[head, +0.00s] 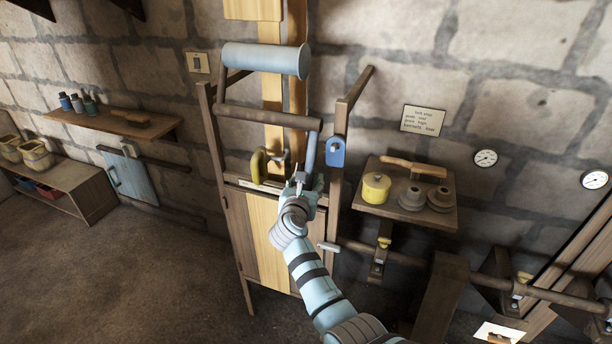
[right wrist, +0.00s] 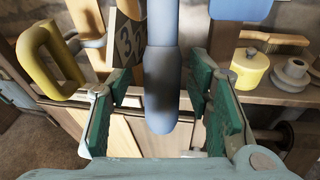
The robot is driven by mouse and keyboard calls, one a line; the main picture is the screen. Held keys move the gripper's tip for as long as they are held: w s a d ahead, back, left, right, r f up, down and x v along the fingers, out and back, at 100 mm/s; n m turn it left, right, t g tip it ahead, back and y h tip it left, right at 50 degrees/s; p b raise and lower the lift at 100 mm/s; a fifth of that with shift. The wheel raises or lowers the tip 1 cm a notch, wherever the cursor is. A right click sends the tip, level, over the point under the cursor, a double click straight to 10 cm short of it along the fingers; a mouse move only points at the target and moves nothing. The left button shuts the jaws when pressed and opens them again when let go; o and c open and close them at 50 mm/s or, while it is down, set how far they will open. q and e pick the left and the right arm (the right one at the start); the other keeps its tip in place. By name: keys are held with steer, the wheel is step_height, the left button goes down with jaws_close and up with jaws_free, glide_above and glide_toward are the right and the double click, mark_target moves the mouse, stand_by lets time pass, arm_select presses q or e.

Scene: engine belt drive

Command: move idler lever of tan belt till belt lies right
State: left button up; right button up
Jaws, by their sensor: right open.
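The tan belt (head: 272,92) runs upright behind a dark wooden frame, past a light blue roller (head: 265,60) and a brown roller (head: 268,118). A blue-grey lever (head: 311,152), which looks like the idler lever, hangs from the right end of the brown roller. My right gripper (head: 302,182) is at the lever's lower end. The belt's exact seat on the rollers is hard to tell. My left gripper is out of view.
A yellow hook-like handle (head: 258,165) is left of the gripper, and a blue tag (head: 335,152) is close on its right. A wooden shelf (head: 440,216) with a yellow tin (head: 375,187) and grey pulleys stands further right. Open floor lies at left.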

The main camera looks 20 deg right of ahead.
mark_target(309, 148)
step_height(309, 148, up, 9)
steer(key=shift+r, duration=0.15)
stand_by(0.4)
